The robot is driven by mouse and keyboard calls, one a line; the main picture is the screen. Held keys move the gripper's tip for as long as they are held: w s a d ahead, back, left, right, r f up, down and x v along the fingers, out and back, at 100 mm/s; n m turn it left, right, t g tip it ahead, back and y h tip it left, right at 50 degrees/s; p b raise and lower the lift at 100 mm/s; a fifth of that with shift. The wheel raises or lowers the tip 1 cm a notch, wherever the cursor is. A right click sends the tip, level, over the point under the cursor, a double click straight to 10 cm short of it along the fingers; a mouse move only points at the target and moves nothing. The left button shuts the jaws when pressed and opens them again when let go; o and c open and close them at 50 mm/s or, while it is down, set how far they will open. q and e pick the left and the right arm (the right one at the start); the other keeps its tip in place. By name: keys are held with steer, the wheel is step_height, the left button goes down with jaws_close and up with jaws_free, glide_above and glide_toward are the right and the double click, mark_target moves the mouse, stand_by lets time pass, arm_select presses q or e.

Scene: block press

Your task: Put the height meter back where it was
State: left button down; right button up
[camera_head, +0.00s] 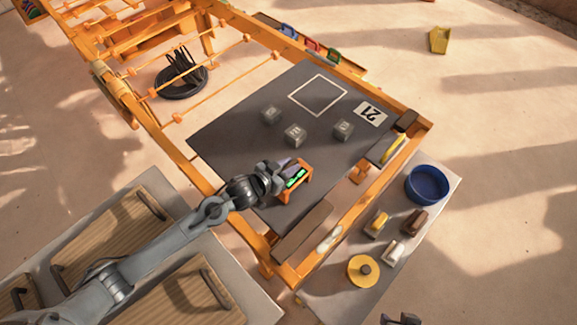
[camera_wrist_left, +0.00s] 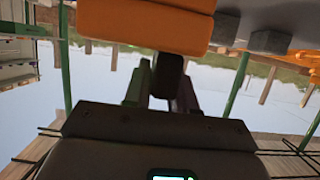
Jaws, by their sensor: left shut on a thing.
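The height meter (camera_head: 293,179) is a small orange frame with a lit green display, on or just above the dark mat (camera_head: 235,140); I cannot tell if its feet touch. My left gripper (camera_head: 275,173) comes in from the left and is shut on it. In the left wrist view, the fingers (camera_wrist_left: 161,92) close around a dark grip (camera_wrist_left: 167,72) below an orange part of the meter (camera_wrist_left: 145,24). A dark piece at the bottom edge of the head view looks like my right gripper (camera_head: 400,319), mostly cut off.
Several grey blocks (camera_head: 295,135) lie on the mat near a white square outline (camera_head: 318,95) and a card marked 21 (camera_head: 370,113). An orange frame (camera_head: 345,222) borders the mat. A blue bowl (camera_head: 427,185) and yellow disc (camera_head: 362,271) sit on the right side table.

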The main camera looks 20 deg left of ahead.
arm_select(q)
steer(key=c, duration=0.9)
jaws_free()
steer(key=shift+f, duration=0.15)
steer(key=shift+r, duration=0.25)
steer(key=p+v, duration=0.3)
steer(key=v, duration=0.9)
steer(key=shift+f, duration=0.1)
